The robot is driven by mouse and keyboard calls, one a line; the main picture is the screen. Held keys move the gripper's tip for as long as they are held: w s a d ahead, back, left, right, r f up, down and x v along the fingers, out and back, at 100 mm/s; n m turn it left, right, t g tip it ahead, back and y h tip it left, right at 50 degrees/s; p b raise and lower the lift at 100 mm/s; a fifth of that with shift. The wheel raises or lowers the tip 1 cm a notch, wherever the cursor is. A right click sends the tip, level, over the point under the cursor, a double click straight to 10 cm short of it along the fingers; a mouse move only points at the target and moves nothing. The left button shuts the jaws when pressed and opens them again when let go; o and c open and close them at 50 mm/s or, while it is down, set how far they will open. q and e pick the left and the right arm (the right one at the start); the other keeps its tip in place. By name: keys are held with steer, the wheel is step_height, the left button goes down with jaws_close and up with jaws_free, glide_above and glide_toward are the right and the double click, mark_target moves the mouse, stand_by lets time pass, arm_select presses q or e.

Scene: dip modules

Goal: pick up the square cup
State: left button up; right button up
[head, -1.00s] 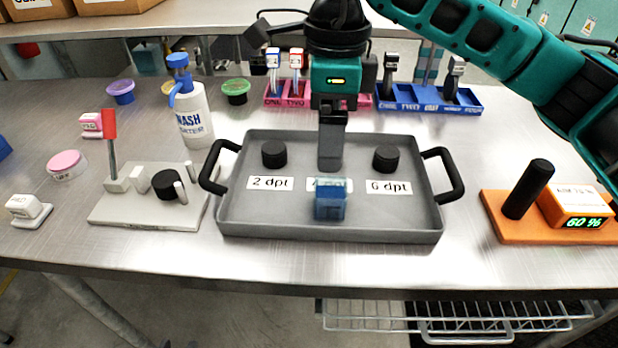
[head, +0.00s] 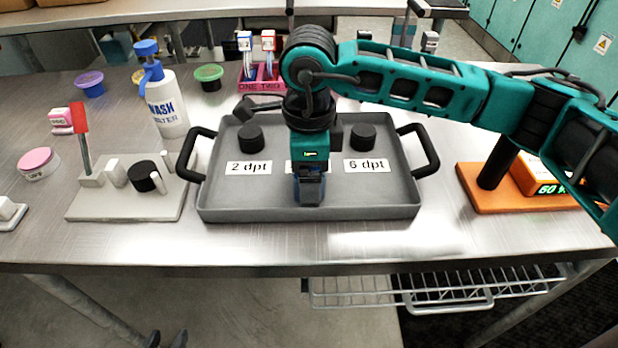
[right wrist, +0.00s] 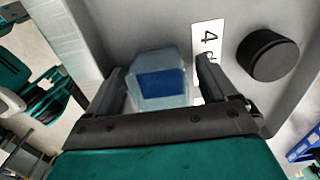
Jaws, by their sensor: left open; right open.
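The square cup (right wrist: 163,88), clear with blue contents, stands in the grey tray (head: 214,206) at the front middle. In the right wrist view it is between the two fingers of my right gripper (right wrist: 160,68), which are apart. In the head view my right gripper (head: 309,188) points down over the cup and hides most of it.
The tray has black handles, two black round pieces (head: 251,137) (head: 363,137) and printed labels. A white stand (head: 120,207) is left of the tray. A wash bottle (head: 163,103) stands behind the stand. An orange base (head: 482,204) with a black post is on the right.

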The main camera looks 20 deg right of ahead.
steer(key=shift+f, duration=0.2)
steer(key=c, duration=1)
steer(key=shift+r, duration=0.1)
steer(key=shift+c, duration=0.2)
